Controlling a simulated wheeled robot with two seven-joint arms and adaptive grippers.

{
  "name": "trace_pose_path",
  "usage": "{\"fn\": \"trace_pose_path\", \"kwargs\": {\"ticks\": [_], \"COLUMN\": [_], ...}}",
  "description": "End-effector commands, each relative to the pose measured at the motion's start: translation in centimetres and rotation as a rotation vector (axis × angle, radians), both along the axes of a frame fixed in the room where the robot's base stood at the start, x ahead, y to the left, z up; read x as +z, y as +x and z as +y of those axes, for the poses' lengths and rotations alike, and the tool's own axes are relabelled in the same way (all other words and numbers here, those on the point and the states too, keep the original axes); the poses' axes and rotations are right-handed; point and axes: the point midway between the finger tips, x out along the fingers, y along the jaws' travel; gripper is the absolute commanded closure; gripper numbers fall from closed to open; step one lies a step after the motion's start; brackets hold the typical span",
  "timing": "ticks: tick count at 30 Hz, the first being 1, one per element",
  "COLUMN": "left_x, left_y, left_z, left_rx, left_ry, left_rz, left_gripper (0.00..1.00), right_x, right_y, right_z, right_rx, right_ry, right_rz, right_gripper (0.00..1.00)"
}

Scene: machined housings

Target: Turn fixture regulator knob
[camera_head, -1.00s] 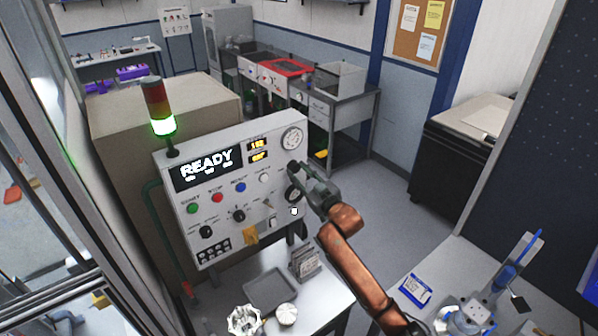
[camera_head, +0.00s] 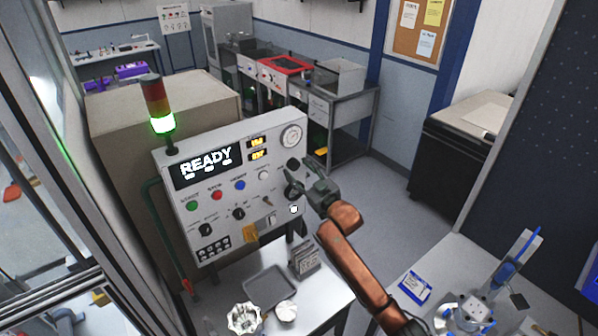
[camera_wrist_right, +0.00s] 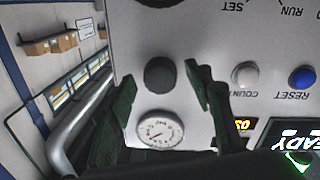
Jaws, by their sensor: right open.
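The dark round knob (camera_wrist_right: 160,74) sits on the pale panel beside the pressure gauge, in the right wrist view. My right gripper (camera_wrist_right: 159,80) is open, with one green-dark finger on each side of the knob in that view. Gaps show between the knob and both fingers, and I cannot tell how deep they reach around it. In the head view my right gripper (camera_head: 298,177) is at the right part of the control panel (camera_head: 270,190), below the gauge (camera_head: 292,136); the knob is hard to separate from the fingers there. My left gripper is not in view.
The panel reads READY, with a lit green tower light (camera_head: 163,123) at its left. A white button (camera_wrist_right: 245,75) and a blue button (camera_wrist_right: 302,77) lie right of the fingers. A grey tray (camera_head: 270,282) and metal parts rest on the table below.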

Motion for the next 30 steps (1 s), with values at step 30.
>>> {"fn": "trace_pose_path", "kwargs": {"ticks": [30], "left_x": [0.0], "left_y": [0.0], "left_z": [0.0], "left_rx": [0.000], "left_ry": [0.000], "left_rz": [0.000], "left_gripper": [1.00], "right_x": [-0.5], "right_y": [-10.2], "right_z": [-6.4], "right_rx": [0.000], "right_ry": [0.000], "right_rz": [0.000], "right_gripper": [0.53]}}
